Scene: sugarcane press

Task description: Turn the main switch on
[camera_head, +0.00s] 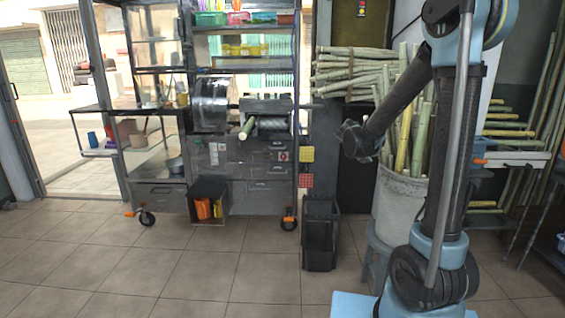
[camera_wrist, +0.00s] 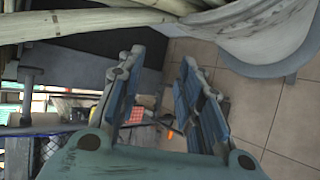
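My gripper (camera_head: 352,141) hangs in front of the dark door, right of the press cart, clear of any surface. In the wrist view my gripper (camera_wrist: 162,57) has its two blue fingers apart, with nothing held between them. The sugarcane press (camera_head: 268,122) stands on a grey metal cart, with a cane stalk (camera_head: 246,130) at its rollers. A small box with red and yellow marks (camera_head: 361,8) is on the dark door at the top edge. A red-and-white label (camera_head: 283,156) is on the cart front. I cannot tell which part is the main switch, or its position.
A grey bucket of cane stalks (camera_head: 402,208) stands on a stool right of my gripper. A cane bundle (camera_head: 355,66) lies behind it. Black crates (camera_head: 319,235) stand beside the cart. Yellow (camera_head: 306,154) and red (camera_head: 306,181) squares hang at its right edge. The tiled floor in front is clear.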

